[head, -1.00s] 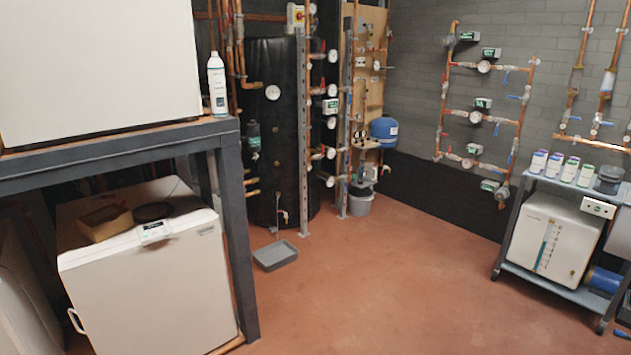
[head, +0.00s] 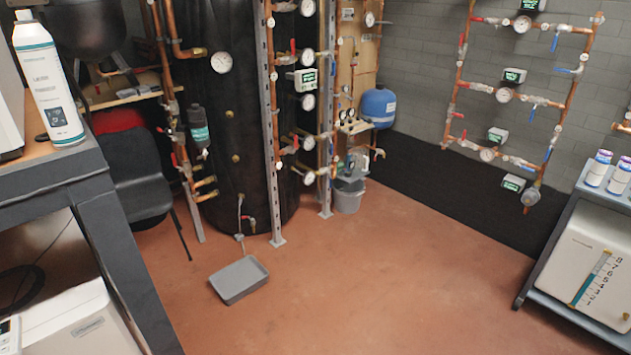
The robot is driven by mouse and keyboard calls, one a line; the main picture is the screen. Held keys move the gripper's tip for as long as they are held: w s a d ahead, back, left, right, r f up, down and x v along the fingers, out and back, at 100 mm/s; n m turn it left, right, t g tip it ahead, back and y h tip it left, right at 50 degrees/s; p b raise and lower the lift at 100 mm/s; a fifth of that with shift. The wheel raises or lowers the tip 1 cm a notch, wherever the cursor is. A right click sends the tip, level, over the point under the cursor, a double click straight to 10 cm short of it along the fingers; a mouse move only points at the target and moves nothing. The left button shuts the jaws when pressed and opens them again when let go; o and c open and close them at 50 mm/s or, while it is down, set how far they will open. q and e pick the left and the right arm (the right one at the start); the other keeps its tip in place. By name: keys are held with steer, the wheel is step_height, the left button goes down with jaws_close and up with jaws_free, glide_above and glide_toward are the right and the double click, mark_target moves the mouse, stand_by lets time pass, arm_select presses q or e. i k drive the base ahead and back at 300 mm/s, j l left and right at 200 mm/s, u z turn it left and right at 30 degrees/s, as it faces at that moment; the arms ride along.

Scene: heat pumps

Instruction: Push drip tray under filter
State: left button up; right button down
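A grey rectangular drip tray (head: 239,280) lies on the reddish floor in front of the black tank (head: 240,110), left of the middle of the head view. It looks empty. A dark cylindrical filter with a green label (head: 199,128) hangs on the copper pipes left of the tank, well above the floor. The tray lies nearer to me and to the right of the spot below this filter. I cannot tell for certain that this is the task's filter. Neither of my grippers shows in the view.
A dark metal bench (head: 105,225) with a white spray bottle (head: 47,80) stands at the left. A black chair (head: 143,190) is behind it. A grey bucket (head: 348,197) stands by the pipe posts. A trolley (head: 575,318) is at the right. The middle floor is clear.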

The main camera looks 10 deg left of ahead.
mark_target(233, 283)
steer(key=i+l, duration=0.1)
steer(key=i, duration=1.1)
